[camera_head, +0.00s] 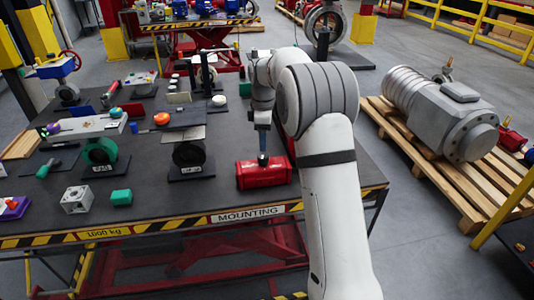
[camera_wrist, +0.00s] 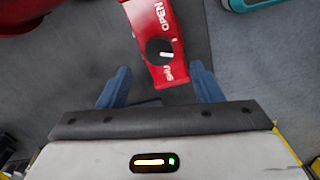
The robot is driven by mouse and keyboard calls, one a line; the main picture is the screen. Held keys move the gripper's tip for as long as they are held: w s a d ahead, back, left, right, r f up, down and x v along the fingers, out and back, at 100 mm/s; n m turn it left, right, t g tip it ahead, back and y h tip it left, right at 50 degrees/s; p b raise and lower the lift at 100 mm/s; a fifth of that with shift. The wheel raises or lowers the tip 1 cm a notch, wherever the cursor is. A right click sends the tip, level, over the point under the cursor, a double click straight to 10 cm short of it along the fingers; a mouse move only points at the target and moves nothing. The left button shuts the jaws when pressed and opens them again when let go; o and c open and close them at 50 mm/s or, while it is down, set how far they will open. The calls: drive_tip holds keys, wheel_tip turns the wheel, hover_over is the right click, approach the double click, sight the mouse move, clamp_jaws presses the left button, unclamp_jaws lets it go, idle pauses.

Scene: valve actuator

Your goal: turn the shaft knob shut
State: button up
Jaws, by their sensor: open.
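The red valve actuator (camera_head: 262,174) lies near the front edge of the mounting table. In the wrist view a red plate (camera_wrist: 147,20) carries white lettering that reads "OPEN" on one side, with more white marks lower down. A dark round part (camera_wrist: 159,51), which looks like the shaft knob, sits on this plate. My gripper (camera_head: 263,158) points down at the actuator. In the wrist view its two blue fingers (camera_wrist: 162,82) are apart, with the plate's lower end between or just ahead of them. I cannot tell whether they touch it.
The dark table (camera_head: 225,190) holds a black-based valve body (camera_head: 190,160), a green valve (camera_head: 100,153) and a green block (camera_head: 121,197) to the left. A large grey motor (camera_head: 440,110) lies on a wooden pallet (camera_head: 425,165) to the right. Table space left of the actuator is clear.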

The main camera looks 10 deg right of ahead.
sight(264, 155)
drive_tip(key=shift+w+f+p, duration=0.15)
drive_tip(key=shift+f+p, duration=0.5)
drive_tip(key=shift+f, duration=3.3)
